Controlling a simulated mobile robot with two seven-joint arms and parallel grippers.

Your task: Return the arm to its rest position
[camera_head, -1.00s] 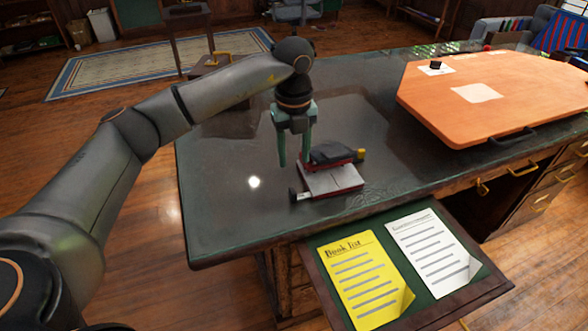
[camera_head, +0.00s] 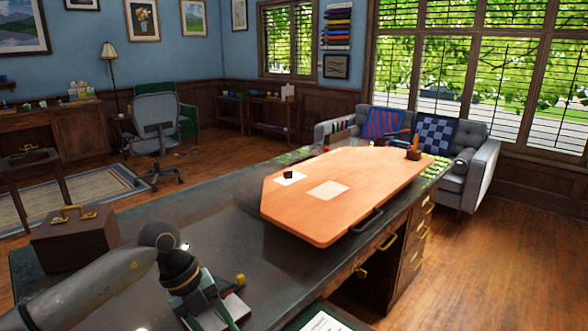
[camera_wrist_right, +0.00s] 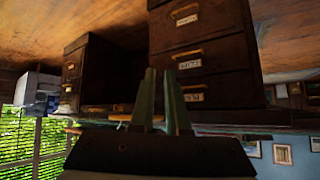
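My left arm comes in from the lower left of the head view. Its left gripper (camera_head: 212,312) is over the near part of the dark desk (camera_head: 150,225), pointing down and cut by the bottom edge. Its fingers hardly show, so I cannot tell how far apart they are. A small stack of books (camera_head: 236,306) lies partly hidden by the gripper; contact cannot be judged. My right arm is not in the head view. In the right wrist view, my right gripper (camera_wrist_right: 161,80) has two green fingers apart with nothing between them.
An orange board (camera_head: 290,215) lies on the desk to the right. A brown case (camera_head: 75,240) with a brass handle is at the left. The right wrist view looks upside down, with labelled dark drawers (camera_wrist_right: 190,50) beyond the fingers. Open wooden floor (camera_head: 480,260) is at the right.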

